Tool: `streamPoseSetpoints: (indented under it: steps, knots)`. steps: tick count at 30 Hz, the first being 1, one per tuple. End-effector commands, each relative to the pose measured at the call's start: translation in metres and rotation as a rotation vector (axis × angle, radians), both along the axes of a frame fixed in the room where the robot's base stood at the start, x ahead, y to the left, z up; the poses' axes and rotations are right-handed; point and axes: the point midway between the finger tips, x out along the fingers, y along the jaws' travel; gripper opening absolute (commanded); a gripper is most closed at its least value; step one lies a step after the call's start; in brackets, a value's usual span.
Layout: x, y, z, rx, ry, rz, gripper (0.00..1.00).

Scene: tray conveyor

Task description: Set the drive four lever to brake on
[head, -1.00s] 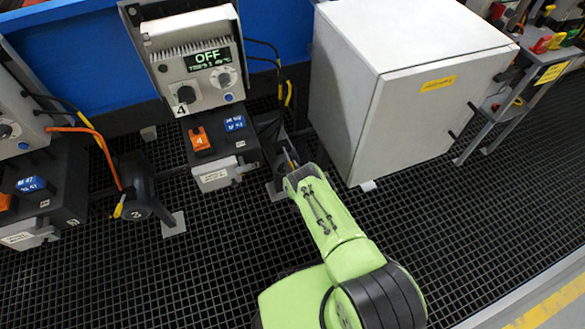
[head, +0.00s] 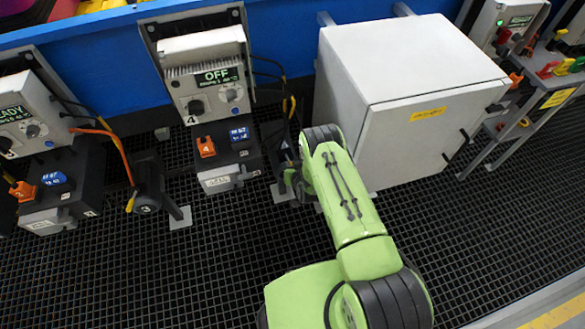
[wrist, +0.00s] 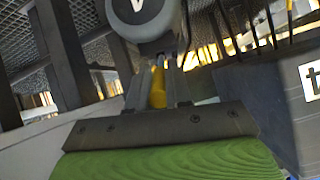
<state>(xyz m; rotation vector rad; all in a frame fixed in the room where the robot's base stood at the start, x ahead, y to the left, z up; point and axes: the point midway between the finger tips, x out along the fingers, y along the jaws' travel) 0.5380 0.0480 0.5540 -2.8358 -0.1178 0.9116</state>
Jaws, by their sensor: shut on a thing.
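The drive four controller (head: 205,75) hangs above the grating in the head view. Its display reads OFF. In the wrist view a grey rounded motor end (wrist: 142,14) with a partly cut-off white mark is at the top. The yellow lever (wrist: 158,90) hangs below it. My gripper (wrist: 159,72) is shut on the lever, one finger on each side. In the head view my arm and wrist hide the lever and most of the gripper, so the lever's setting cannot be told there.
A large grey cabinet (head: 400,95) stands just right of my arm. Drive three's motor (head: 147,180), with its own yellow lever (head: 130,203), is to the left. An orange numbered switch (head: 206,147) sits under controller four. Open grating lies in front.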

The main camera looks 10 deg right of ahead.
Motion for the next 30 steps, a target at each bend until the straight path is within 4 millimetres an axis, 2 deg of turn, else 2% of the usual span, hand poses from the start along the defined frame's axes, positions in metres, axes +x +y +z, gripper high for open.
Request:
streamPoseSetpoints:
  steps: [3, 20, 21, 25, 30]
  knots:
    - [0.0040, -0.0005, 0.0059, -0.004, 0.031, -0.001, 0.00]
    - [0.0081, -0.0003, 0.0105, -0.007, 0.056, -0.002, 0.00]
    - [0.0083, -0.0004, 0.0108, -0.007, 0.055, -0.003, 0.22]
    - [0.0073, -0.0002, 0.0096, -0.007, 0.059, -0.002, 0.42]
    - [0.0056, 0.0000, 0.0079, -0.007, 0.064, -0.001, 0.44]
